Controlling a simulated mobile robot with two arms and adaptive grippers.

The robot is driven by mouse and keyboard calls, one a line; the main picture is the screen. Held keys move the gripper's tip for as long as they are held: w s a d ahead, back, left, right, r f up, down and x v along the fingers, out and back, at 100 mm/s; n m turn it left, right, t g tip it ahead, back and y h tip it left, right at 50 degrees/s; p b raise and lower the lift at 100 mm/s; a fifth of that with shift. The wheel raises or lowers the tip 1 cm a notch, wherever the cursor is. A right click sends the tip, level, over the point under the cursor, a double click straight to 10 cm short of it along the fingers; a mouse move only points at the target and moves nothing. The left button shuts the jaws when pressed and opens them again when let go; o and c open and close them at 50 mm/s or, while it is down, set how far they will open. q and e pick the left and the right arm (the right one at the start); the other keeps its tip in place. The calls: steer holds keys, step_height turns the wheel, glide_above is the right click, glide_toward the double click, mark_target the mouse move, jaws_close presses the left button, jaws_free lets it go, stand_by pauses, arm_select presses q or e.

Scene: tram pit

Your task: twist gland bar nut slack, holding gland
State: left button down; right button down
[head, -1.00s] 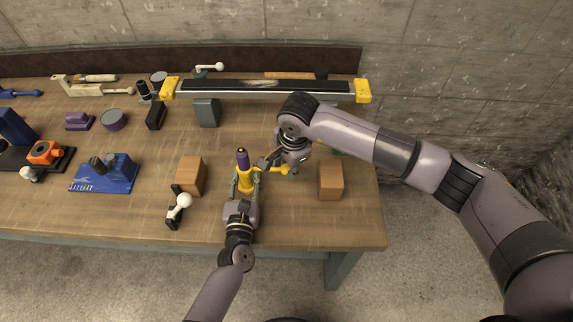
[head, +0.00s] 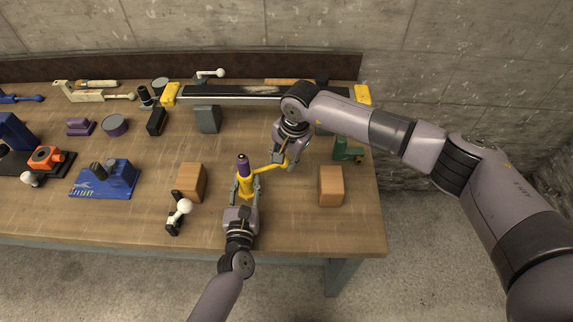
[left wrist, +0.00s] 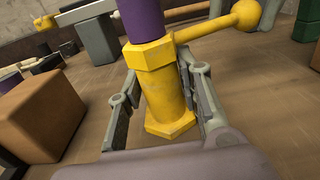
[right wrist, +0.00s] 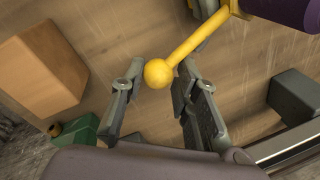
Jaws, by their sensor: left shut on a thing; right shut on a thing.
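The gland (head: 246,187) is a yellow hexagonal body standing upright on the bench, with a purple rod (head: 242,163) rising from its top. It also shows in the left wrist view (left wrist: 168,98). The yellow bar (head: 264,168) of its nut reaches out to the right and away, ending in a ball (right wrist: 158,73). My left gripper (head: 244,199) is shut on the gland's lower body, one finger on each side. My right gripper (head: 285,158) is shut on the bar's ball end; in the right wrist view the ball lies between its fingertips.
Wooden blocks stand left (head: 192,182) and right (head: 331,187) of the gland. A white-knobbed black lever (head: 176,215) lies front left. A green part (head: 347,151) sits at right. A long black-topped bar with yellow ends (head: 240,93) lies behind. Bare wood lies between gland and right block.

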steer(key=shift+w+a+f+n+g, duration=0.1)
steer(key=shift+w+a+n+g, duration=0.35)
steer(key=shift+w+n, duration=0.6)
steer(key=shift+w+a+n, duration=0.55)
steer(key=shift+a+n, duration=0.1)
steer(key=shift+n, duration=0.6)
steer(key=c, duration=1.6)
jaws_free()
steer(key=o, duration=0.4)
steer(key=shift+w, duration=0.2)
steer(key=r, duration=0.4)
steer(key=d+r, duration=0.1)
steer(key=r, duration=0.3)
steer(key=d+r, duration=0.1)
steer(key=r, duration=0.3)
steer(key=shift+s+d, duration=0.15)
steer(key=shift+s, duration=0.1)
steer(key=shift+c, duration=0.5)
